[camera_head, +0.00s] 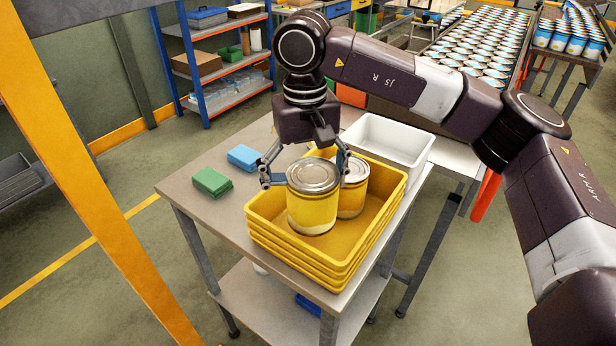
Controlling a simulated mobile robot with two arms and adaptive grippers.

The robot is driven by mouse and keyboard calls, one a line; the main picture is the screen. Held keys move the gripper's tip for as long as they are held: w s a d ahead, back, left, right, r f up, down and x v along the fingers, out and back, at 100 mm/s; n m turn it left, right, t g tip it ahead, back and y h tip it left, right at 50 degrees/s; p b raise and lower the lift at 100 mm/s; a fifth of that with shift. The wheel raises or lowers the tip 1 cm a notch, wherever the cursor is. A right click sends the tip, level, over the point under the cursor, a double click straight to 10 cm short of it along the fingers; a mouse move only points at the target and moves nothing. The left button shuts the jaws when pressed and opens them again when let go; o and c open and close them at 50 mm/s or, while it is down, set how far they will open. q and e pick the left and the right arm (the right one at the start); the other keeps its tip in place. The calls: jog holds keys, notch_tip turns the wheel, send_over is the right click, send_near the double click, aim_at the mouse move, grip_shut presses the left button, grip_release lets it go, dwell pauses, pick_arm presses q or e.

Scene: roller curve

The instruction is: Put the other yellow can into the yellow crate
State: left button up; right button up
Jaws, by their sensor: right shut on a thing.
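The yellow crate (375,245) stands at the front of the table and looks like a stack of shallow trays. One yellow can (312,210) with a metal lid is upright between the fingers of my right gripper (305,174), which is shut on it. This can is over or inside the left part of the crate; I cannot tell if its base touches the floor. A second yellow can (355,195) stands upright in the crate just behind and to the right, partly hidden by the first. My left gripper is not in view.
A white bin (395,135) stands behind the crate. A green block (212,182) and a blue block (244,157) lie on the table (205,215) to the left. An orange post (95,170) rises at the left. A conveyor of cans (475,45) is at the back right.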

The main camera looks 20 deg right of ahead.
notch_tip(320, 180, down, 4)
jog(key=shift+w+b, duration=0.15)
jog(key=shift+b, duration=1.1)
notch_tip(320, 180, down, 2)
jog(key=shift+f+b, duration=0.25)
jog(key=shift+b, duration=0.75)
jog(key=shift+f, duration=0.25)
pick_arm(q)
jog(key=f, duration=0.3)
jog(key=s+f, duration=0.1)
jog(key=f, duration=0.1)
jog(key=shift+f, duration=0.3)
pick_arm(e)
jog(key=o, duration=1.8)
jog(key=shift+o, duration=1.4)
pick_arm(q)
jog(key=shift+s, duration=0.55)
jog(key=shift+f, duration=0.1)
